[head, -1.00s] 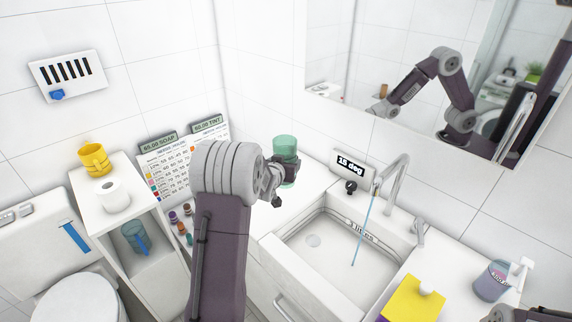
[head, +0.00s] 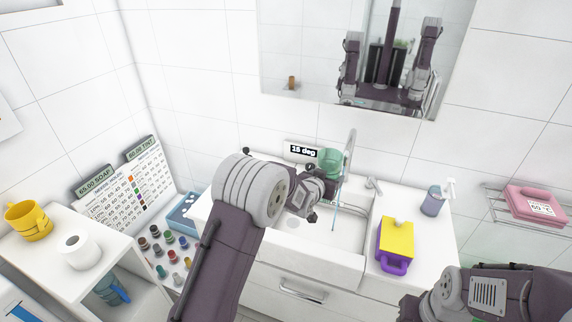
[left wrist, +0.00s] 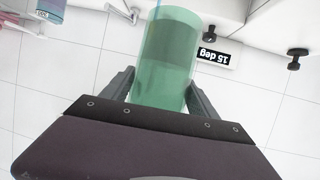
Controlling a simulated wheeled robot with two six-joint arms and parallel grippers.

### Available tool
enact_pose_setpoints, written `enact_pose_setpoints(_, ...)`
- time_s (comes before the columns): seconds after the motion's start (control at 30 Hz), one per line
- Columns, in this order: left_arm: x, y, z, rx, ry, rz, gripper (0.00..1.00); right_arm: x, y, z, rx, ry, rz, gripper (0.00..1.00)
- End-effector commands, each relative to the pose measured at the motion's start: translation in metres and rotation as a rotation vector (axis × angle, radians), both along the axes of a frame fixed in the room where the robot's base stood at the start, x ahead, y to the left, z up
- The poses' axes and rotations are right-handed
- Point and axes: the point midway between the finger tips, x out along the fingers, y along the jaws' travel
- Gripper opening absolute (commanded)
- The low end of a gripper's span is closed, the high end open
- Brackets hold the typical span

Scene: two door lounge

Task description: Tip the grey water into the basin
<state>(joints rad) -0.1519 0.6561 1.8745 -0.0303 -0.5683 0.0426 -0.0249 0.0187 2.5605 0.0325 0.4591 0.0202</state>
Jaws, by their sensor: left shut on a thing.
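A clear green cup (head: 331,163) is held by my left gripper (head: 318,184) beside the tap, above the back of the basin. The cup looks about upright in the head view. In the left wrist view, the fingers (left wrist: 160,88) close on both sides of the cup (left wrist: 165,45). A darker grey-green band inside it looks like liquid. The white basin (head: 322,240) is partly hidden by my left arm. A thin blue water stream (head: 335,208) falls into it. My right arm enters at lower right; its gripper (head: 412,306) is too unclear to read.
The curved tap (head: 350,150) and a "15 deg" display (head: 301,152) stand behind the basin. A yellow and purple box (head: 396,240) and a soap dispenser (head: 433,200) stand on the counter at right. Several small bottles (head: 165,240) stand at left.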

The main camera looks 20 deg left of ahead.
Motion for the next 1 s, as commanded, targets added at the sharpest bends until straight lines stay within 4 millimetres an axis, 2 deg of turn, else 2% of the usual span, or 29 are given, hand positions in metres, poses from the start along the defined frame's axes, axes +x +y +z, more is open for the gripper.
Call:
enact_pose_setpoints(0.03, -0.003, -0.019, 0.003, 0.000, 0.000, -0.032, 0.09, 0.000, 0.000, 0.006, 0.000, 0.000, 0.000, 0.41)
enact_pose_setpoints(0.1, -0.008, -0.037, 0.002, 0.001, -0.001, -0.064, 0.09, 0.000, 0.000, 0.008, 0.000, -0.001, 0.000, 0.41)
enact_pose_setpoints(0.23, -0.012, -0.054, 0.002, 0.001, -0.004, -0.093, 0.09, 0.000, 0.000, 0.009, 0.000, -0.001, 0.000, 0.41)
enact_pose_setpoints(0.37, -0.013, -0.056, 0.003, -0.003, -0.002, -0.098, 0.09, 0.000, 0.000, 0.010, 0.000, -0.001, 0.000, 0.41)
enact_pose_setpoints(0.6, -0.012, -0.052, 0.013, -0.143, 0.021, -0.096, 0.09, 0.000, 0.000, 0.034, 0.000, -0.001, 0.000, 0.41)
enact_pose_setpoints(1.0, -0.012, -0.052, 0.010, -0.178, 0.025, -0.098, 0.09, 0.000, 0.000, 0.033, 0.000, 0.000, 0.000, 0.41)
